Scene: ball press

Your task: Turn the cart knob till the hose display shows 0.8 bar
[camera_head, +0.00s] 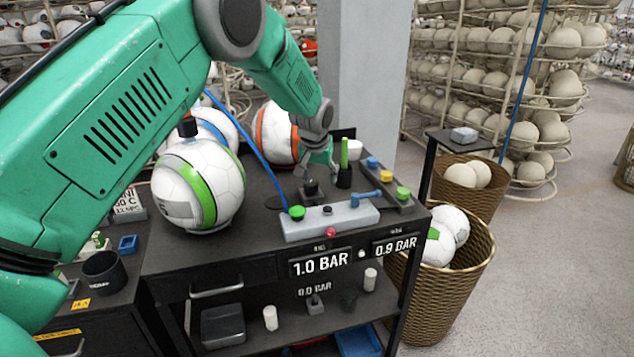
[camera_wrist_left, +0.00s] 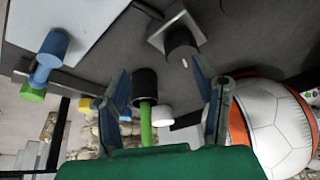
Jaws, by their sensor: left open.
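A black knob (camera_head: 310,188) on a square plate stands on the cart top (camera_head: 262,232); the wrist view shows the knob (camera_wrist_left: 181,42) too, with a light mark on it. My left gripper (camera_head: 318,170) is open above and close to the knob. In the wrist view the knob lies just beyond the fingertips, nearer the right finger; I cannot tell whether they touch. The cart front has a display reading 1.0 BAR (camera_head: 320,263) and another reading 0.9 BAR (camera_head: 395,245). A fainter 0.0 BAR (camera_head: 314,290) shows below. The small labels are unreadable. My right gripper is out of view.
A black cylinder with a green stick (camera_head: 344,170) stands close right of the gripper. A grey block (camera_head: 335,220) with a blue hose is in front. A white-green ball (camera_head: 198,186) and an orange-white ball (camera_head: 275,132) sit left and behind. A ball basket (camera_head: 437,280) stands right.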

